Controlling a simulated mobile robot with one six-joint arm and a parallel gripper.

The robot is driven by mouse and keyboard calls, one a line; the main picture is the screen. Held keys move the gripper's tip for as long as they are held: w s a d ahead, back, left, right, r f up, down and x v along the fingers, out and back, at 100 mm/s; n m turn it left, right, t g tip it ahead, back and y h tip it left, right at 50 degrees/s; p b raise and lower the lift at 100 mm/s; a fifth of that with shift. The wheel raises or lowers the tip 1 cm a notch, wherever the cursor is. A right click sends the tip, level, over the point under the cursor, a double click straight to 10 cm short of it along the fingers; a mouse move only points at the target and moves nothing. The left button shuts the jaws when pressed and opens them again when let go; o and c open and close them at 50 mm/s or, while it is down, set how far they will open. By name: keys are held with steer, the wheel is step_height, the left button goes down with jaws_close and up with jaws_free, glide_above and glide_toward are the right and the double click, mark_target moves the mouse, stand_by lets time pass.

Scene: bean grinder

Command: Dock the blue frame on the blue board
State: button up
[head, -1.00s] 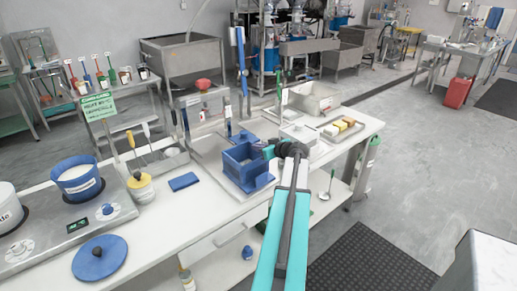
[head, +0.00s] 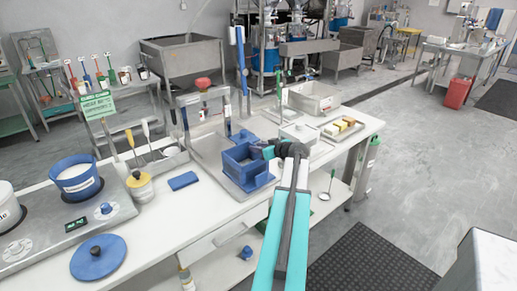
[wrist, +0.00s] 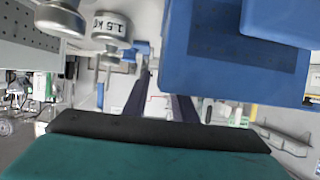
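A blue box-like frame (head: 240,170) stands on a metal tray on the white bench in the head view. Blue parts fill the upper right of the wrist view; the larger one (wrist: 205,45) has a darker rectangular area. I cannot tell which blue part is the board and which the frame. My gripper (head: 264,150) is close to the right side of the frame, at its upper edge. In the wrist view its two dark fingers (wrist: 163,105) are apart, with nothing visible held between them. Whether a finger touches the blue part is unclear.
A tray with yellow blocks (head: 341,127) and a metal bin (head: 314,97) stand to the right. Metal weights (wrist: 110,27) show in the wrist view.

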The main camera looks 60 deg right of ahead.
steer(key=shift+r+p, duration=0.25)
steer(key=shift+p, duration=0.15)
steer(key=shift+r+p, duration=0.45)
steer(key=shift+p, duration=0.3)
steer(key=b+v, duration=0.3)
steer(key=v, duration=0.9)
steer(key=shift+f, duration=0.1)
